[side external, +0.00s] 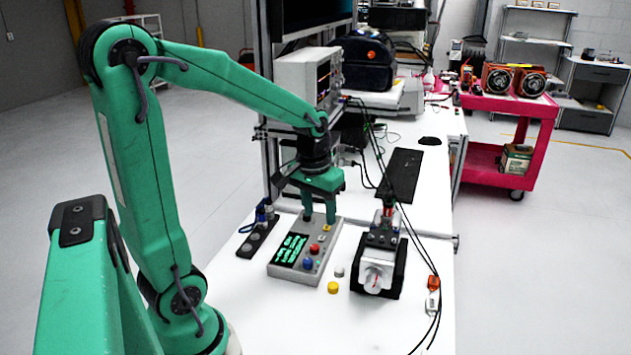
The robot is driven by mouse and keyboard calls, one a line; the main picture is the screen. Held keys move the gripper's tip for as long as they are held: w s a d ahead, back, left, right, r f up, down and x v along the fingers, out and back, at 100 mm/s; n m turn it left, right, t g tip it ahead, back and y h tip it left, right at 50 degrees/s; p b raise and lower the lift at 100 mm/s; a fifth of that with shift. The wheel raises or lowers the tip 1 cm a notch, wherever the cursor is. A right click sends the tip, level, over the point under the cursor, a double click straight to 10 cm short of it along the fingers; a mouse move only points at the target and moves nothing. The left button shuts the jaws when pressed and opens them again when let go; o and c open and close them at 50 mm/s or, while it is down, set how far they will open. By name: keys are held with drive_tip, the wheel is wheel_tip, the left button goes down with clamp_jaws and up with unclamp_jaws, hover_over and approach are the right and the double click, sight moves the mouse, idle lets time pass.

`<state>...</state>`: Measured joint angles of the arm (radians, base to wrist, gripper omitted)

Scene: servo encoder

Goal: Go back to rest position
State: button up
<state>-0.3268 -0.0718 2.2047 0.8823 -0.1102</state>
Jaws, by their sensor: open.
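My gripper (319,218) is open and points down over the far part of a grey control box (328,238). Its two green fingers stand apart, with nothing seen between them. Whether the fingertips touch the box I cannot tell. The servo unit (378,265), a silver motor in a black mount, sits on the table to the right of the box.
A dark strip with knobs (258,236) lies left of the box. Cables run along the right edge. An oscilloscope (309,77) and a keyboard (402,174) stand behind. The white table front (340,325) is clear.

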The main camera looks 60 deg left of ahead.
drive_tip(key=s+d+r+m+t, duration=0.4)
drive_tip(key=s+d+r, duration=0.3)
drive_tip(key=s+d, duration=0.2)
drive_tip(key=shift+d+r+m, duration=0.2)
drive_tip(key=shift+d+m, duration=0.3)
drive_tip(key=shift+d, duration=0.35)
